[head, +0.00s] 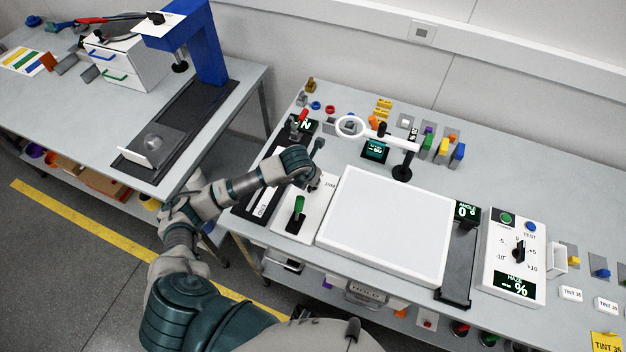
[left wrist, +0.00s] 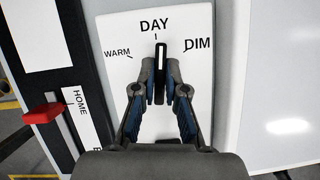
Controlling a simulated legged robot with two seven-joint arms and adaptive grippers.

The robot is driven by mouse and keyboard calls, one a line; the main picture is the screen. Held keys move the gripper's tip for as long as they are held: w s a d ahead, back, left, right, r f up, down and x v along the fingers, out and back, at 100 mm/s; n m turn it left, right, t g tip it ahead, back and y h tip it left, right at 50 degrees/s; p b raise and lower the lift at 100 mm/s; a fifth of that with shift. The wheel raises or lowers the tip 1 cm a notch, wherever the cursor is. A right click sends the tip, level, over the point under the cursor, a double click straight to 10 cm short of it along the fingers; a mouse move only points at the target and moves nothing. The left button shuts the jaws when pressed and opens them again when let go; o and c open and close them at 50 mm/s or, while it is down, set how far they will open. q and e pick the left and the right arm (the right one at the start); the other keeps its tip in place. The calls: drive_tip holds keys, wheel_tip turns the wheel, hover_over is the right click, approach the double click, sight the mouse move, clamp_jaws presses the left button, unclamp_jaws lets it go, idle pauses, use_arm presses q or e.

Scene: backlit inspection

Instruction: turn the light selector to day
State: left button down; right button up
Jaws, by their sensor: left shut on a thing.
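The light selector's black knob (left wrist: 161,58) stands upright on a white panel (left wrist: 195,95) in the left wrist view. WARM is printed to its left, DAY above it and DIM to its right. The knob lines up with the tick under DAY. My left gripper (left wrist: 161,84) is shut on the knob, one finger on each side. In the head view my left gripper (head: 318,183) is over the far part of the white panel (head: 284,222), and mostly hides the knob there. My right gripper is not in view.
A magnifier ring (head: 350,127) on a stand is behind. A red handle (left wrist: 43,113) shows left in the wrist view. A control box (head: 514,258) stands further right.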

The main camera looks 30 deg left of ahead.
use_arm(q)
drive_tip(key=shift+n, duration=0.6)
drive_tip(key=shift+y, duration=0.4)
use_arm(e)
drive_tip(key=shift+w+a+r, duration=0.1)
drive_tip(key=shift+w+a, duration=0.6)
use_arm(q)
drive_tip(key=c, duration=1.2)
unclamp_jaws()
drive_tip(key=v, duration=1.2)
drive_tip(key=shift+w+a, duration=0.1)
drive_tip(key=shift+a, duration=0.1)
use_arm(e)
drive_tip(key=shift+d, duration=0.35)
use_arm(q)
drive_tip(key=shift+f, duration=0.1)
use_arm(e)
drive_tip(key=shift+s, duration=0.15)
